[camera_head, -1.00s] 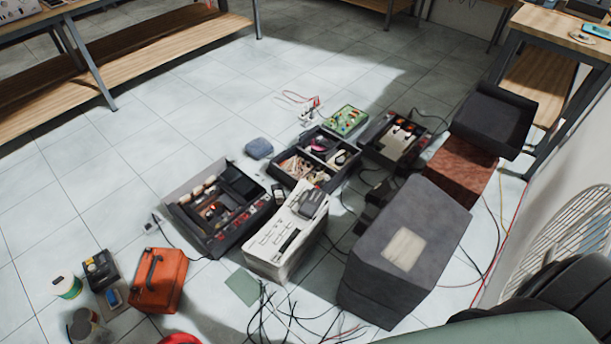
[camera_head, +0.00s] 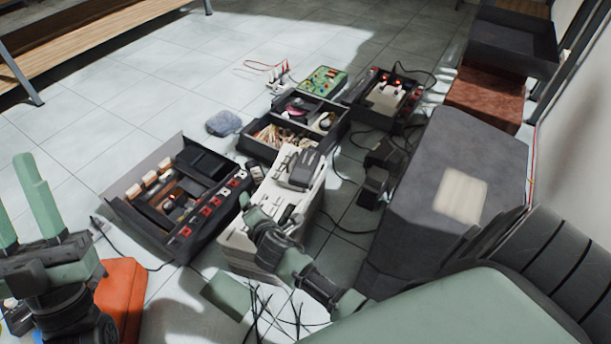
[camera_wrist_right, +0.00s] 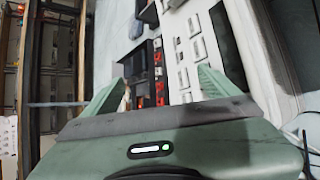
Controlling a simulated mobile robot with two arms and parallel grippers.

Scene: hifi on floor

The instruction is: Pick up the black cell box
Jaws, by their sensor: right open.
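A small black box (camera_head: 306,168) lies on top of the white panelled unit (camera_head: 318,190) in the head view; I cannot tell for sure that it is the cell box. Other small black boxes (camera_head: 372,186) stand on the floor to its right. My right gripper (camera_head: 254,214) is over the front left part of the white unit, short of the box on top. In the right wrist view my right gripper (camera_wrist_right: 160,84) is open, with nothing seen between its fingers. My left gripper (camera_head: 18,185) is open and empty at the left edge, above the orange case (camera_head: 122,290).
A black open case (camera_head: 150,215) stands left of the white unit. A divided tray (camera_head: 262,150) with wires is behind it. A large grey box (camera_head: 450,165) stands to the right. Loose cables (camera_head: 275,310) lie in front.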

